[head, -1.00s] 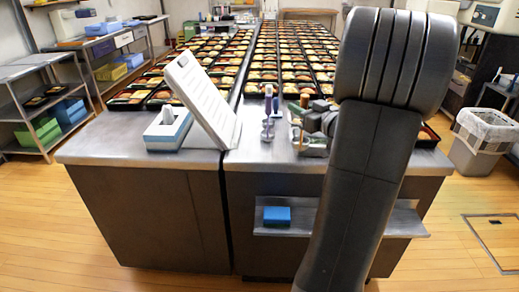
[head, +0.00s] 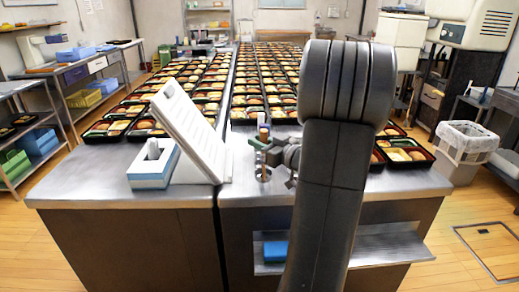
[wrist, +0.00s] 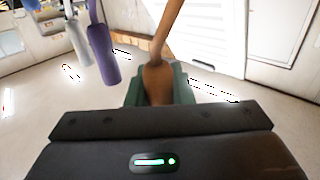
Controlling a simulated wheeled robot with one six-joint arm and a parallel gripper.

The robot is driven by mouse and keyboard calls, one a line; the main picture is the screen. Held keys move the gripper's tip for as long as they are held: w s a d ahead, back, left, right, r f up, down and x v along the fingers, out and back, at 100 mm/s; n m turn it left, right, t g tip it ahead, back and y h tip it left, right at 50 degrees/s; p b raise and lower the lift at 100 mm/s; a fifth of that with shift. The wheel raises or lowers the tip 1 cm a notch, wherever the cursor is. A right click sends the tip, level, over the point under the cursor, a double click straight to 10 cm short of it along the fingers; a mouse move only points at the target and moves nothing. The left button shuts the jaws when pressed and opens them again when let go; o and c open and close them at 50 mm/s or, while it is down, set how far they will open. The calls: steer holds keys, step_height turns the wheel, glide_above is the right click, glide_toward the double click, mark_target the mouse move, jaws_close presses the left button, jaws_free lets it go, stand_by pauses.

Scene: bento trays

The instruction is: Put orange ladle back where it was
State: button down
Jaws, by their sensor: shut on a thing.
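The orange ladle shows as a brown-orange handle (wrist: 168,50) in the wrist view, rising between the green fingers of my gripper (wrist: 160,85). My gripper is shut on the handle; the ladle's far end is not clear. In the head view, the handle top (head: 264,132) shows above the green fingers of my gripper (head: 268,153), over the near part of the steel counter. A purple handle (wrist: 103,55) and a pale grey handle (wrist: 78,42) are left of the ladle in the wrist view, apart from it. My own arm hides part of the counter.
A white slanted panel (head: 186,130) and a blue-and-white tissue box (head: 153,166) stand left on the counter (head: 100,180). Rows of bento trays (head: 265,97) fill the counter behind. A blue box (head: 275,251) sits on the shelf below. The counter's front left is bare.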

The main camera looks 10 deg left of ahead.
steer(key=shift+w+f, duration=0.1)
steer(key=shift+f, duration=0.85)
steer(key=shift+f+b, duration=0.25)
steer(key=shift+b, duration=0.2)
steer(key=c, duration=1.3)
jaws_free()
steer(key=shift+r, duration=0.1)
steer(key=shift+r+p, duration=0.15)
steer(key=shift+p, duration=0.2)
steer(key=shift+d, duration=0.15)
steer(key=b+v, duration=0.2)
steer(key=v, duration=0.9)
steer(key=shift+s+d, duration=0.25)
steer(key=shift+d, duration=0.05)
